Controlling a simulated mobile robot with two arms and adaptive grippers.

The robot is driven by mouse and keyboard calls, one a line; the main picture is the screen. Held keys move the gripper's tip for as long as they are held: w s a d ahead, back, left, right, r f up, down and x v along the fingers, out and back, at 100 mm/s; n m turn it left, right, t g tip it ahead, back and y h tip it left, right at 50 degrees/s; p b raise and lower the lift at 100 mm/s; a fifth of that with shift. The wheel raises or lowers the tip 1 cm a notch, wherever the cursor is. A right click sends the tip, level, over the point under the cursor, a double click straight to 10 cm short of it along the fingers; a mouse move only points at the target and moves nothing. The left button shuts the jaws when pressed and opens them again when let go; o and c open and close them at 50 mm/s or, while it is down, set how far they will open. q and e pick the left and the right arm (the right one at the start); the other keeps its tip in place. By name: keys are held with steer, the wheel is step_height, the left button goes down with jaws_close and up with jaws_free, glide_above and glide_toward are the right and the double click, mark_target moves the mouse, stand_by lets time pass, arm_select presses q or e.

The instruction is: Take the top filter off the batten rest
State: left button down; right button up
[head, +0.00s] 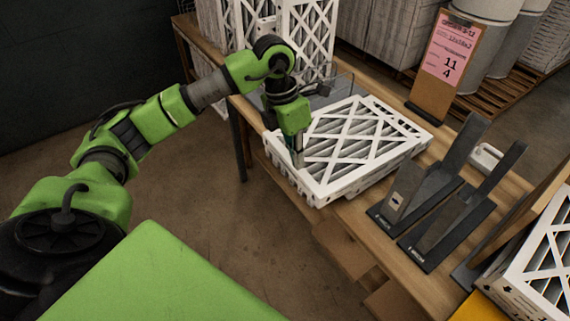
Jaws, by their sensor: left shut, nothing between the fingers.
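The top filter (358,145), with a white lattice frame and grey pleats, lies flat on a low stack on the wooden table. Part of a lower filter (404,120) shows past its far right edge. The batten rest is hidden or cannot be told apart under the stack. My left gripper (298,162) points down at the top filter's left edge, shut and empty. I cannot tell whether it touches the frame. My right gripper is out of view.
Dark upright metal brackets (438,190) stand to the right of the stack on the table (372,222). A clipboard with a pink sheet (447,55) stands behind. Upright filters (310,35) stand at the back left; another filter (545,262) is at the right edge.

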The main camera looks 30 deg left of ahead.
mark_target(285, 165)
arm_select(q)
steer(key=a+r+y, duration=0.1)
steer(key=a+y, duration=0.1)
steer(key=a, duration=0.4)
steer(key=shift+n+g, duration=0.3)
steer(key=shift+n, duration=0.1)
steer(key=w+f+p, duration=0.1)
steer(key=f, duration=0.2)
steer(key=w+f+p, duration=0.1)
steer(key=f+p, duration=0.1)
steer(key=f, duration=0.1)
steer(key=w+f+p, duration=0.1)
steer(key=f, duration=0.2)
steer(key=shift+d+f+p, duration=0.2)
steer(key=shift+d+p, duration=0.1)
steer(key=shift+p, duration=0.05)
